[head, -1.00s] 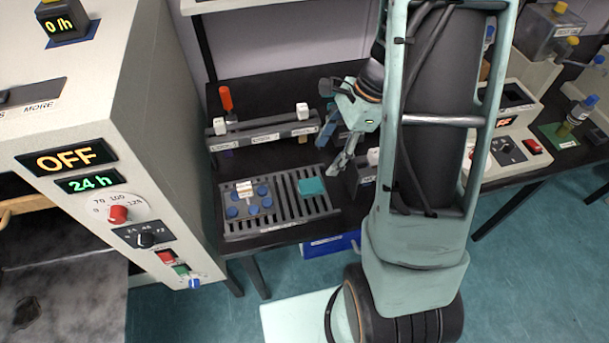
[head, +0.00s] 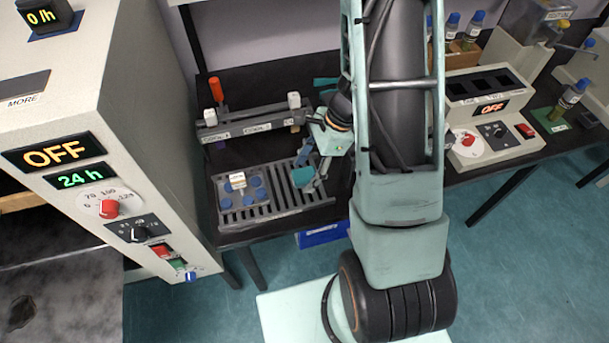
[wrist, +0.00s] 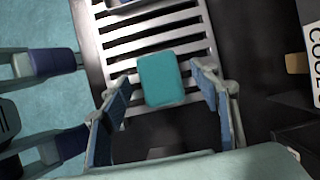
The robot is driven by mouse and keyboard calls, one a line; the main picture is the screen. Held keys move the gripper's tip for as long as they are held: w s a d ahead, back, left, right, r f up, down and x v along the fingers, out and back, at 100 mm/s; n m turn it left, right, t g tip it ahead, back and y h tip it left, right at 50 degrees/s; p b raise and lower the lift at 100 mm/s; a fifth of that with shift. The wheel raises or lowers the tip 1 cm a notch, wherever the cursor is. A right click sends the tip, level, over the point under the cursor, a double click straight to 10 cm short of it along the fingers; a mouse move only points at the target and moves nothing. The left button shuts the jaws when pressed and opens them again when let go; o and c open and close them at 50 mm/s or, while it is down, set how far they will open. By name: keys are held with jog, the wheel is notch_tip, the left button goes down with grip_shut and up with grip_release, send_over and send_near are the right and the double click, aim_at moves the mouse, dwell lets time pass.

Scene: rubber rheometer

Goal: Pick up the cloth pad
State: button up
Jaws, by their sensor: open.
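The teal cloth pad (wrist: 160,79) lies on the slatted grey rack, and in the wrist view it sits between the two blue-padded fingers of my gripper (wrist: 164,98). The fingers are open, with a gap on each side of the pad. In the head view the pad (head: 303,176) is partly hidden by my gripper (head: 312,170), which is down at the right part of the rack. I cannot tell exactly how high the fingertips are above the slats.
The slatted rack (head: 285,202) also carries several blue round pieces (head: 254,194) and a small white-topped block (head: 238,180). A labelled bar holder (head: 250,126) stands behind it. A large oven-like machine (head: 150,110) is close on the left. A dark bench surface (wrist: 265,95) lies beside the rack.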

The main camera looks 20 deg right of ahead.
aim_at(300, 175)
jog(key=c, duration=1.1)
jog(key=shift+o, duration=0.2)
jog(key=shift+r, duration=0.1)
jog(key=shift+r, duration=0.5)
notch_tip(300, 175, up, 2)
jog(key=shift+r, duration=0.2)
jog(key=s+r+b, duration=0.1)
jog(key=s+r, duration=0.8)
jog(key=s, duration=0.5)
jog(key=shift+r, duration=0.2)
jog(key=shift+a, duration=0.1)
